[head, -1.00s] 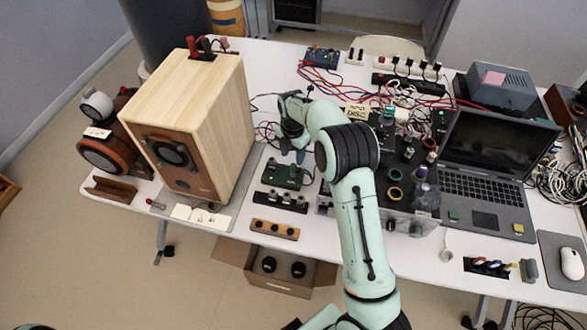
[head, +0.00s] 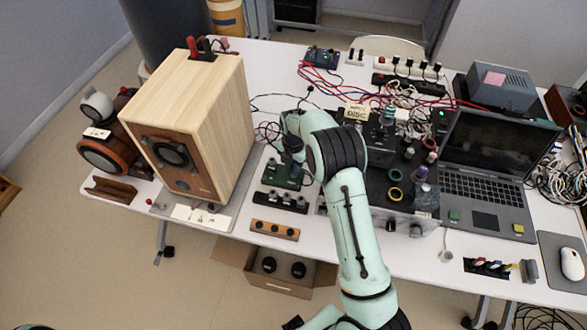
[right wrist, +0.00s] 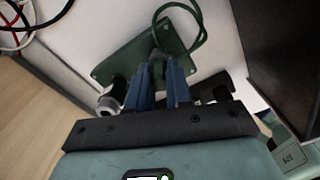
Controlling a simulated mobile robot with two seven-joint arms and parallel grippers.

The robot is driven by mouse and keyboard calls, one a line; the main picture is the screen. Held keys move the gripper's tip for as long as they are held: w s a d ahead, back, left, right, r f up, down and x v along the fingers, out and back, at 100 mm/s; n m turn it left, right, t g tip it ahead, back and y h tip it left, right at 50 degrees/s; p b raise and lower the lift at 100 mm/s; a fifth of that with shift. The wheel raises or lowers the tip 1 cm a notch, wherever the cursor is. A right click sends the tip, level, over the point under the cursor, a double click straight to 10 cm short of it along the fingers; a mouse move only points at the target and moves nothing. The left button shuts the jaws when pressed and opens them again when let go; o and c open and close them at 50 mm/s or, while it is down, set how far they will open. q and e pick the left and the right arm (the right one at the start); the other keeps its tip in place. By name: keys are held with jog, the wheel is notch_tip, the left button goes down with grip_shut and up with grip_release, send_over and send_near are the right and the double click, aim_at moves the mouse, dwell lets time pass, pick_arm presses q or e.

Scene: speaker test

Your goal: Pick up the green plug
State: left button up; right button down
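A dark green board (head: 281,174) lies on the table right of the wooden speaker. In the right wrist view the green board (right wrist: 122,68) has a green cable (right wrist: 196,22) looping from its middle. The green plug at that cable's end is mostly hidden by my fingers, so I cannot make out its shape. My right gripper (right wrist: 160,66) points down at the board, its two blue fingers close together on either side of the cable end. A narrow gap shows between them; whether they press on the plug is unclear. My left gripper is out of view.
The wooden speaker (head: 216,110) stands close on the left. A black strip with knobs (head: 280,201) and a wooden strip (head: 275,230) lie in front. A clear box (head: 378,207), a laptop (head: 478,190) and tangled cables (head: 350,88) fill the right and back.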

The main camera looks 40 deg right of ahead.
jog(key=shift+r, duration=0.15)
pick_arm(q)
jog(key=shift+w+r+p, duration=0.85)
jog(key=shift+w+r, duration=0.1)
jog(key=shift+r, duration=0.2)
pick_arm(e)
notch_tip(320, 180, up, 20)
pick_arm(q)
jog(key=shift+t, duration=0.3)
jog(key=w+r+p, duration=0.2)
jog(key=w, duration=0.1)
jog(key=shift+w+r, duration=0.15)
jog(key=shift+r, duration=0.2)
pick_arm(e)
notch_tip(320, 180, up, 4)
jog(key=shift+f, duration=0.15)
